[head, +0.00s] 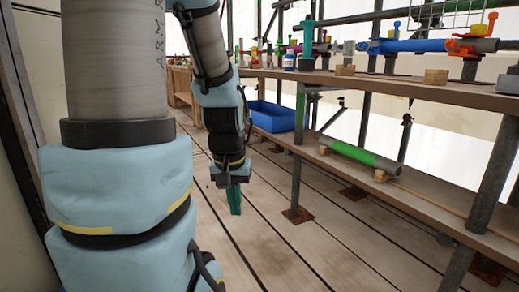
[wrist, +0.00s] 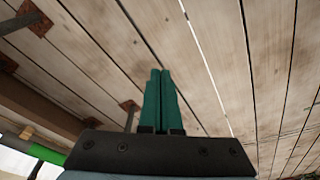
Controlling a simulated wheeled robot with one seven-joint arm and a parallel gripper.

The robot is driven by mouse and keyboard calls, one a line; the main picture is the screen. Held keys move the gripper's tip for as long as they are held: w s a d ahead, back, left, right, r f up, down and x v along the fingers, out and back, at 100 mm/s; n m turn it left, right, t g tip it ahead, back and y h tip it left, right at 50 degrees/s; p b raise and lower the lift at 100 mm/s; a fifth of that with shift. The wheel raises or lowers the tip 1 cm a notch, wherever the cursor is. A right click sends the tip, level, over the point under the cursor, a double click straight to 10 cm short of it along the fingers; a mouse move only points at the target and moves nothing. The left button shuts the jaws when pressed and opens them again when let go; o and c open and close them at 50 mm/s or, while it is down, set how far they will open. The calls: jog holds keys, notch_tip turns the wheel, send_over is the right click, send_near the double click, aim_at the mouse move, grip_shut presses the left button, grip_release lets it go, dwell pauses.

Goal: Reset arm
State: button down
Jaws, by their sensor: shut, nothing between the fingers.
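My gripper (head: 234,199) hangs from my arm in the middle of the head view, pointing down over the plank floor. Its green fingers are together and hold nothing. The wrist view shows the shut fingers (wrist: 160,85) side by side, with only floor planks beyond them. My arm is partly bent, and its upper part runs out of the top of the head view.
A wooden bench (head: 400,85) with clamps and coloured fittings runs along the right. A lower shelf (head: 430,193) holds a green-and-grey pipe (head: 360,155) on wooden blocks. A blue bin (head: 273,116) stands behind my gripper. Metal posts (head: 297,150) rise from the floor. Planks near my gripper are clear.

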notch_tip(320, 180, up, 38)
jog(key=s+a+p, duration=0.1)
jog(key=s+p, duration=0.1)
jog(key=p, duration=3.5)
jog(key=shift+f+p, duration=0.25)
jog(key=shift+p, duration=0.15)
